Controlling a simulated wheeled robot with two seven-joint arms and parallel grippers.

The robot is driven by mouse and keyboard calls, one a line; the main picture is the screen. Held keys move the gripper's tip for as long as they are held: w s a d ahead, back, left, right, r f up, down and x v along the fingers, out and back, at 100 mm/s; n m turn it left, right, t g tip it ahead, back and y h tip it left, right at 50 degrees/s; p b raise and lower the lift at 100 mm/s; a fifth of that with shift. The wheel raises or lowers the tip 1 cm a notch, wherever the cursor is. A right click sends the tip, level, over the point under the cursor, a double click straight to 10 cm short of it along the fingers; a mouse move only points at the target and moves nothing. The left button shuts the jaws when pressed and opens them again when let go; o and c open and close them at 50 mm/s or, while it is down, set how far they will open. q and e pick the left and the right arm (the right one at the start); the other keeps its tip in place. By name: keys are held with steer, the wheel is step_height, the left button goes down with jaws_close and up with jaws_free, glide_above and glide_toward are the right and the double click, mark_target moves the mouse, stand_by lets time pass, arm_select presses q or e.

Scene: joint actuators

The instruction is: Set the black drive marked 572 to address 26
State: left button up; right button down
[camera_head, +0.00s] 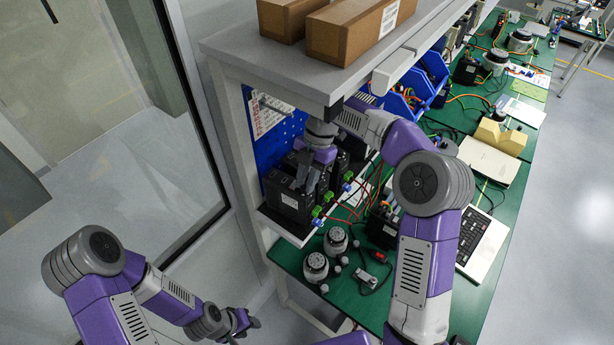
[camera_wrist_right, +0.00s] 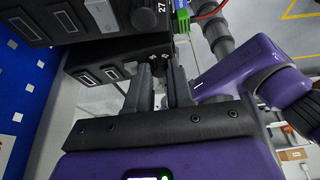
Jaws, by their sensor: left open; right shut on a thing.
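Black drives stand in a row on the shelf; the nearest drive (camera_head: 287,205) has green and blue plugs. My right gripper (camera_head: 308,180) reaches down over the row. In the right wrist view my right gripper (camera_wrist_right: 160,82) is shut on a small dark knob (camera_wrist_right: 158,60) at a black drive (camera_wrist_right: 95,65), and its fingers hide most of the knob. Another black drive (camera_wrist_right: 50,20) beside it shows a round black knob (camera_wrist_right: 145,16) and the number 27. I cannot read the mark 572. My left gripper (camera_head: 245,322) is open and empty at the lower left, away from the drives.
Cardboard boxes (camera_head: 345,35) lie on the shelf top (camera_head: 250,42) above the drives. Two round actuators (camera_head: 316,266) stand on the green table (camera_head: 350,300) below. Red cables (camera_head: 365,195) hang beside the drives. A keyboard (camera_head: 470,235) lies to the right.

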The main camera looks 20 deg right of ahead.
stand_by(0.4)
steer(key=c, duration=1.1)
jaws_free()
steer(key=shift+o, duration=0.5)
steer(key=shift+s, duration=0.15)
arm_select(q)
steer(key=shift+s, duration=0.1)
steer(key=shift+r, duration=0.1)
